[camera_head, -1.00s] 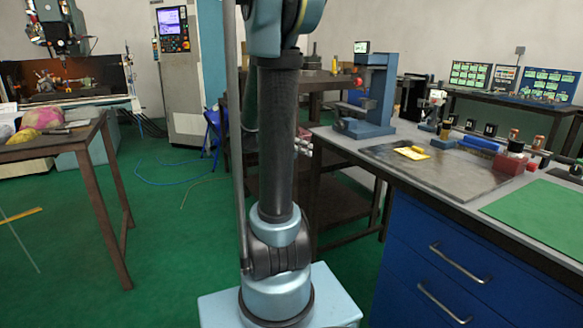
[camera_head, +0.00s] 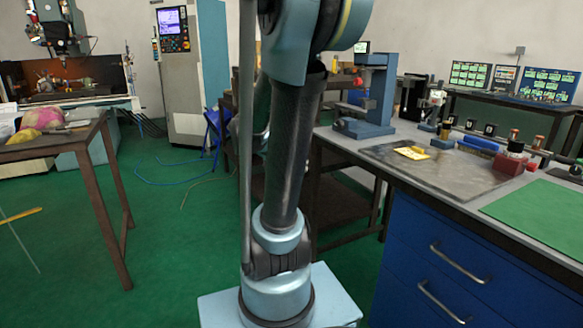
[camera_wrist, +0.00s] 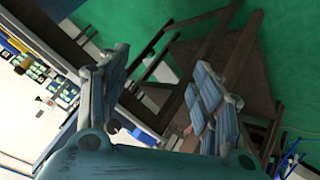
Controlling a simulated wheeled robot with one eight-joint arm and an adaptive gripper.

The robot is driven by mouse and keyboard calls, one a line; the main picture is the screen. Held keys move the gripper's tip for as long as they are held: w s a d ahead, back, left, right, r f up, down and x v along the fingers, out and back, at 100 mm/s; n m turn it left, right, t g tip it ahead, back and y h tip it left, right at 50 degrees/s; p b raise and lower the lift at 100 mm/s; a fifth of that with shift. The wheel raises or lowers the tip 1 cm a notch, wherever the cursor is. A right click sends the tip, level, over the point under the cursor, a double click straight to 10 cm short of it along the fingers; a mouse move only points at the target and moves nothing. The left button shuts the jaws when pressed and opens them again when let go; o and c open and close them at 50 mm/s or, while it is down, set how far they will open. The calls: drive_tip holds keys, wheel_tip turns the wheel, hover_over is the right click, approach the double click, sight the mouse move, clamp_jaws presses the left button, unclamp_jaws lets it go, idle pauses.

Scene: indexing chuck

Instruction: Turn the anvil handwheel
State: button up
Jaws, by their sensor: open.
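A blue C-shaped bench machine (camera_head: 378,90) with a small display on top stands at the far left corner of the workbench. It looks like the device with the anvil. A small red part shows on its left side. The handwheel cannot be made out clearly at this size. My gripper (camera_wrist: 160,100) shows in the wrist view with its two fingers spread wide and nothing between them. In the head view it is hidden behind my arm. The wrist view is tilted, and no handwheel can be told between the fingers.
The workbench (camera_head: 465,215) holds a dark plate with a yellow item (camera_head: 412,153), several small tools and a green mat (camera_head: 540,215). A brown table (camera_head: 85,140) stands at left. A dark brown table is behind my arm.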

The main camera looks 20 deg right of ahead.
drive_tip(key=m+t+h, duration=0.1)
drive_tip(key=m+h, duration=0.4)
drive_tip(key=h, duration=0.4)
approach(338, 126)
drive_tip(key=d, duration=0.3)
drive_tip(key=w+d, duration=0.1)
drive_tip(key=d, duration=0.5)
drive_tip(key=shift+w, duration=0.3)
drive_tip(key=shift+a, duration=0.1)
drive_tip(key=c, duration=1.1)
